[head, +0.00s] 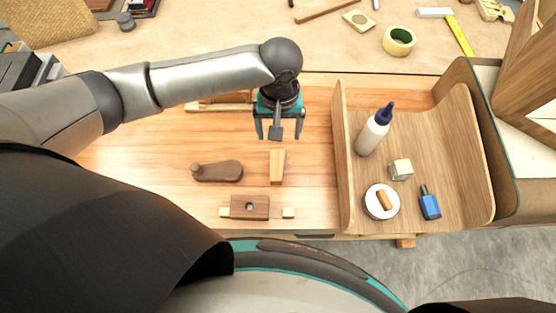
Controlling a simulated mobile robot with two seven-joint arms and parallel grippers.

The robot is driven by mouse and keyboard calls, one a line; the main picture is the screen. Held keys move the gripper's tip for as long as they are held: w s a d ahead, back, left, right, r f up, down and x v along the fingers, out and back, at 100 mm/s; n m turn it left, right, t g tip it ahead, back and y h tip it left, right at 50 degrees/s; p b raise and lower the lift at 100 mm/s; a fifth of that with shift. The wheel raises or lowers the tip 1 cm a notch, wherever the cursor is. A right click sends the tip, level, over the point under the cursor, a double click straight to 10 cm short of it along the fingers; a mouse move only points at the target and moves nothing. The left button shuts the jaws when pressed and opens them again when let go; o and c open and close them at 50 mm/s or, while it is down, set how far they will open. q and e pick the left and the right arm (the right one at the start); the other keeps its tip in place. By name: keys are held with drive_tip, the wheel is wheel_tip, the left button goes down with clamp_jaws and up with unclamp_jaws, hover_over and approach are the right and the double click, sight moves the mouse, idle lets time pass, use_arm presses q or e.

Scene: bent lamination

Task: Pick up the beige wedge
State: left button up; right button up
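The beige wedge (277,167) lies on the wooden bench, a narrow tapered block with its length running away from me. My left gripper (279,137) is above the bench, just beyond the wedge's far end in the picture. Its two dark fingers are spread apart, with a small grey plate showing between them. It does not hold the wedge. How high the fingers are above the bench I cannot tell. My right gripper is not in view.
A dark brown handled piece (217,172) lies left of the wedge. A brown block with a hole (249,207) lies nearer me. A curved wooden tray (343,190) at right holds a glue bottle (373,132), a white round container (374,207) and a blue bottle (430,206).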

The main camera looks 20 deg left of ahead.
use_arm(q)
hover_over(278, 153)
drive_tip(key=f, duration=0.5)
drive_tip(key=f+b, duration=0.1)
drive_tip(key=f, duration=0.2)
drive_tip(key=shift+s+d, duration=0.2)
drive_tip(key=shift+s, duration=0.2)
drive_tip(key=f, duration=0.4)
drive_tip(key=shift+w+a+f+b, duration=0.2)
drive_tip(key=shift+w+b, duration=0.1)
drive_tip(key=shift+w, duration=0.1)
drive_tip(key=shift+f, duration=0.4)
drive_tip(key=shift+c, duration=0.4)
clamp_jaws()
